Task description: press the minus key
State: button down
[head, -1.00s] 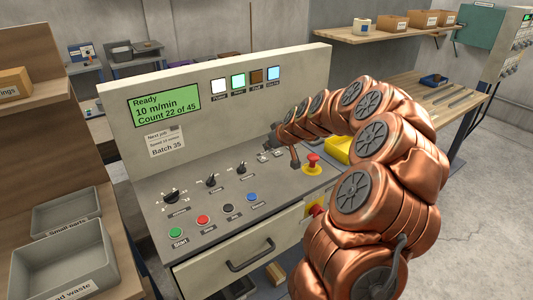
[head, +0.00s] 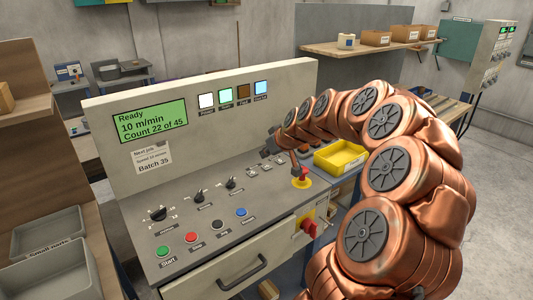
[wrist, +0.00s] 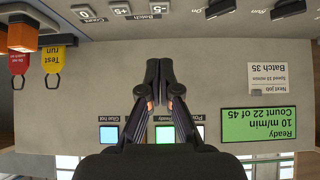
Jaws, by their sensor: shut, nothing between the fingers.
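The minus key (wrist: 158,7), marked -5, is at the top edge of the upside-down wrist view, partly cut off. Beside it are the +5 key (wrist: 121,9) and the Load key (wrist: 88,13). In the head view the minus key (head: 252,170) is the small pale key nearest the knobs. My gripper (wrist: 159,62) is shut and empty, its fingertips apart from the keys in the wrist view. In the head view my gripper (head: 266,152) is above and behind the key row, near the upright panel. The green display (head: 150,120) reads Ready, 10 m/min, Count 22 of 45.
A red emergency stop (head: 301,177) on a yellow base is right of the keys, below my arm. Knobs (head: 198,195) and coloured buttons (head: 217,227) lie to the left. A paper note (head: 151,157) reads Batch 35. A yellow bin (head: 340,157) stands to the right.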

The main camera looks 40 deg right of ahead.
jog(key=shift+w+r, duration=0.1)
jog(key=shift+d+r+b, duration=0.1)
jog(key=shift+r+b, duration=0.25)
jog(key=shift+b, duration=0.1)
jog(key=p, duration=0.3)
send_over(251, 171)
jog(key=s, duration=0.3)
notch_tip(251, 171, down, 7)
jog(key=shift+w+r, duration=0.1)
jog(key=shift+r, duration=0.1)
notch_tip(251, 171, down, 3)
jog(key=shift+w+p, duration=0.15)
jog(key=shift+p, duration=0.35)
jog(key=shift+f, duration=0.75)
jog(key=shift+f, duration=0.1)
